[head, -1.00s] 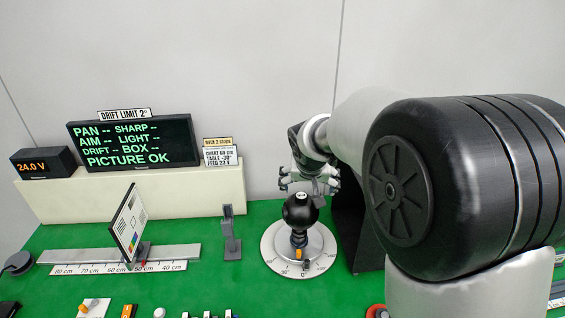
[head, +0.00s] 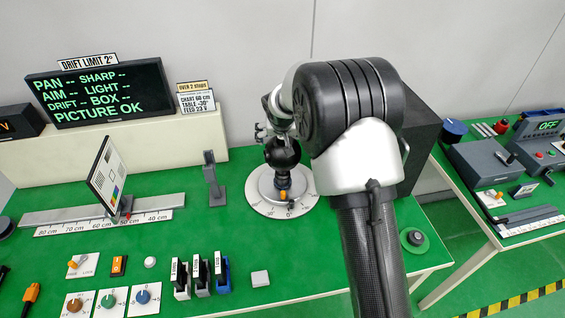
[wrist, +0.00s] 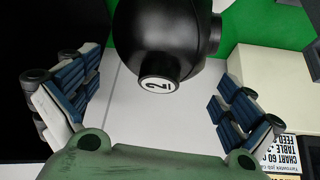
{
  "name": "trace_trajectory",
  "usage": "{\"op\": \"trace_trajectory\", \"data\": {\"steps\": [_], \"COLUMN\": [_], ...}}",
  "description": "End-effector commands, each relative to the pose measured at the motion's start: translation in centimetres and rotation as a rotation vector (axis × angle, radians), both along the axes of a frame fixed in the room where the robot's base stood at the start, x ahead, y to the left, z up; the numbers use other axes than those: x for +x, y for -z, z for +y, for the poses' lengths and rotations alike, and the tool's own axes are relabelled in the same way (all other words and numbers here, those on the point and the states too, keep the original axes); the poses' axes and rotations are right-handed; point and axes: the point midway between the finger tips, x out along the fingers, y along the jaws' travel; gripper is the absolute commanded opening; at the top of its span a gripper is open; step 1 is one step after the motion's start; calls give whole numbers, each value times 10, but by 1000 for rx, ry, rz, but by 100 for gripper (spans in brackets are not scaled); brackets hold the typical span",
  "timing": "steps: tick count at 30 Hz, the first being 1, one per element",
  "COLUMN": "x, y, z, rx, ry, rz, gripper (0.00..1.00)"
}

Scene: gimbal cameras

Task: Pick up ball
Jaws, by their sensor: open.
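The black ball (head: 283,153) sits on a pale round turntable (head: 262,199) with a degree scale, on the green bench. In the wrist view the ball (wrist: 165,30) is large at the top centre, with a round end cap marked 2 facing me. My gripper (wrist: 158,98) is open, its blue-padded fingers spread wide to the left and right. The ball lies between and above them in that picture, with a visible gap each side. In the head view my gripper (head: 268,132) is at the upper left of the ball, partly hidden behind my arm.
A test chart (head: 107,174) stands on a ruled rail at left. A small grey post (head: 213,180) is left of the turntable. Several switches, knobs and cartridges line the front edge. A display (head: 100,92) reads PICTURE OK. A second bench (head: 500,180) stands right.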

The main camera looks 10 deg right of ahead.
Motion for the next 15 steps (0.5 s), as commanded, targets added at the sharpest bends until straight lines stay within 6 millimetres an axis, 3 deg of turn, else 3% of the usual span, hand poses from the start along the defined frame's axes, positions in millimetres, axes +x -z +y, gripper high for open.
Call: {"op": "trace_trajectory", "data": {"steps": [9, 15], "x": [22, 27], "y": [38, 43], "z": [-6, -7], "rx": [1, 0], "ry": [1, 0], "rz": [2, 0], "gripper": [100, 100]}}
